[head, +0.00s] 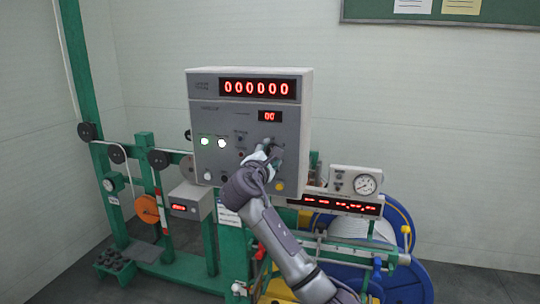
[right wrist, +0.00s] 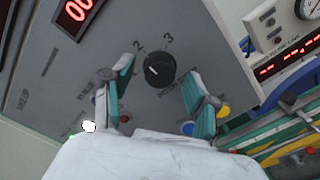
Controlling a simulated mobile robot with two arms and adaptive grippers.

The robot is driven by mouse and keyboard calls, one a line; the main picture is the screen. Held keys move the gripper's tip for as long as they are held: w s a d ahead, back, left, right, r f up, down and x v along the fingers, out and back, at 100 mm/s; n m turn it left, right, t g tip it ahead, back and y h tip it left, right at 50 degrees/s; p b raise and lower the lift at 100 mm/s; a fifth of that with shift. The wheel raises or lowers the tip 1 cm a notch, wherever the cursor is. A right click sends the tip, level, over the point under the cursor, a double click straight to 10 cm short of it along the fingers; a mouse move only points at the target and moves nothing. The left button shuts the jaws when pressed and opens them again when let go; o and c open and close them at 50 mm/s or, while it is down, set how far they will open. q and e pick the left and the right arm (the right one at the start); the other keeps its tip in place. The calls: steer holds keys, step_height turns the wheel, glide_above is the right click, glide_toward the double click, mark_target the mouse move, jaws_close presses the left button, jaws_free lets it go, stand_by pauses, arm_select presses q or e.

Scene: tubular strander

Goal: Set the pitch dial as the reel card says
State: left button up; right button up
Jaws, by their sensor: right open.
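The pitch dial is a round black knob (right wrist: 160,68) with a white mark, on the grey control panel (head: 225,105). The numbers 2 and 3 are printed beside it in the right wrist view. The mark lies on the knob's left side; I cannot tell exactly which number it points to. My right gripper (right wrist: 158,74) is open, its teal-padded fingers on either side of the knob with gaps. In the head view this gripper (head: 268,150) is at the panel front and hides the dial. I cannot identify a reel card with readable text. My left gripper is out of view.
The panel has a red display (head: 257,88) reading 000000, a smaller one (head: 270,116) reading 00, and lit white buttons (head: 205,141). A yellow button (right wrist: 223,110) and a blue button (right wrist: 188,128) are near the right finger. A gauge (head: 365,184) stands right of the panel.

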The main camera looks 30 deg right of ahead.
steer(key=v, duration=1.1)
steer(key=shift+s+a, duration=0.25)
steer(key=shift+s, duration=0.05)
steer(key=w+a+f+n+y, duration=0.1)
steer(key=w+f+y, duration=0.15)
steer(key=f, duration=1.05)
steer(key=w+a+f+n+y, duration=0.1)
steer(key=w+f+y, duration=0.15)
steer(key=f, duration=1.15)
steer(key=s+a+f+m+g+y, duration=0.1)
steer(key=s+f+g+y, duration=0.1)
steer(key=s+f, duration=0.65)
steer(key=s+a+f+m+g+y, duration=0.2)
steer(key=s+f, duration=0.1)
steer(key=f, duration=1.1)
steer(key=s+a+f+m+g+y, duration=0.15)
steer(key=s+f, duration=0.35)
steer(key=f, duration=0.6)
steer(key=s+a+f+m+g+y, duration=0.1)
steer(key=s+f+m, duration=0.2)
steer(key=s, duration=1.1)
steer(key=s+a+f+m+g+y, duration=0.1)
steer(key=s+f+m+g, duration=0.1)
steer(key=s+f, duration=0.8)
steer(key=s+a+f+m+g+y, duration=0.1)
steer(key=s+f+m, duration=0.3)
steer(key=s, duration=1.4)
step_height(320, 180, down, 3)
steer(key=shift+f+g, duration=0.1)
steer(key=shift+g, duration=0.45)
